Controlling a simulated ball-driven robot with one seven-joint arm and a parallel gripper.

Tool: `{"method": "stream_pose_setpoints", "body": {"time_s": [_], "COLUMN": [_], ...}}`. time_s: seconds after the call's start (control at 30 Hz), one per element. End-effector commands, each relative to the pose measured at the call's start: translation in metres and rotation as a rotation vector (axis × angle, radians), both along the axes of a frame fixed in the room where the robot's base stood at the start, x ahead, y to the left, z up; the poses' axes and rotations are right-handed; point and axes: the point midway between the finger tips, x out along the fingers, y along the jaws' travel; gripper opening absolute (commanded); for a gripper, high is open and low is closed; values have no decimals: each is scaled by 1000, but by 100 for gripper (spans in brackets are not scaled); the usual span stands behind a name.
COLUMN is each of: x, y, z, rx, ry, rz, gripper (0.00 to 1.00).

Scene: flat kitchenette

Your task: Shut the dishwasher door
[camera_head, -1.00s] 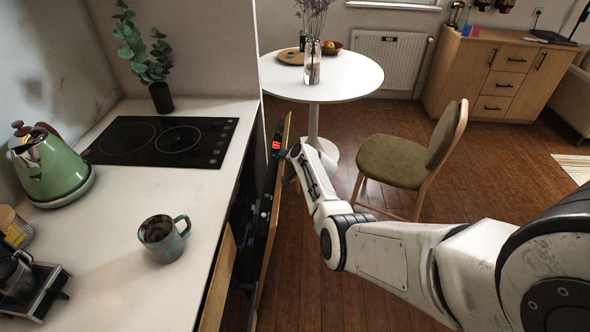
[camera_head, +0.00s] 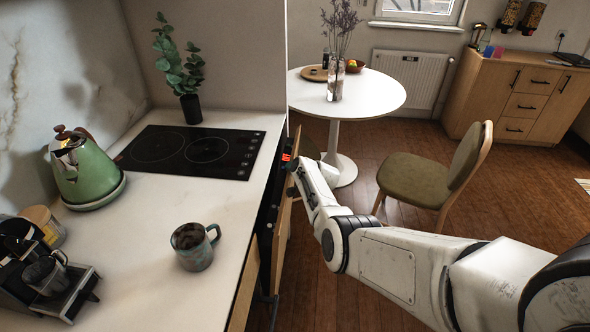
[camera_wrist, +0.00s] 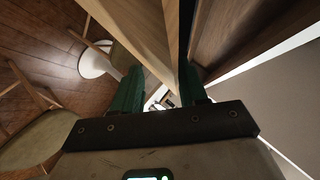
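The dishwasher door has a light wooden front (camera_head: 283,232) and stands close to the counter front in the head view, with a narrow dark gap behind it. My gripper (camera_head: 291,165) is at the far upper part of this panel, partly hidden by my own wrist. In the wrist view, the green fingers of my gripper (camera_wrist: 162,82) are spread apart. A light wooden panel (camera_wrist: 140,28), apparently the door, reaches in between them with its edge near the right finger. I cannot tell whether the fingers touch it.
The counter (camera_head: 150,215) bears a mug (camera_head: 194,249), a green kettle (camera_head: 87,175) and a black hob (camera_head: 190,151). A round white table (camera_head: 370,95) and a green chair (camera_head: 425,178) stand beyond my arm. Wooden floor (camera_head: 510,205) is clear to the right.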

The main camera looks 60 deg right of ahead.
Motion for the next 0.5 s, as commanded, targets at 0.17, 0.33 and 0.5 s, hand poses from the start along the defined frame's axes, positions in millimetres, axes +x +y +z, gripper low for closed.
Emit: {"method": "stream_pose_setpoints", "body": {"time_s": [0.17, 0.33, 0.5], "x": [0, -1, -7], "y": [-1, 0, 4], "z": [0, 3, 9], "rx": [-1, -3, -2], "ry": [0, -1, -2], "rz": [0, -1, 0], "gripper": [46, 46, 46]}}
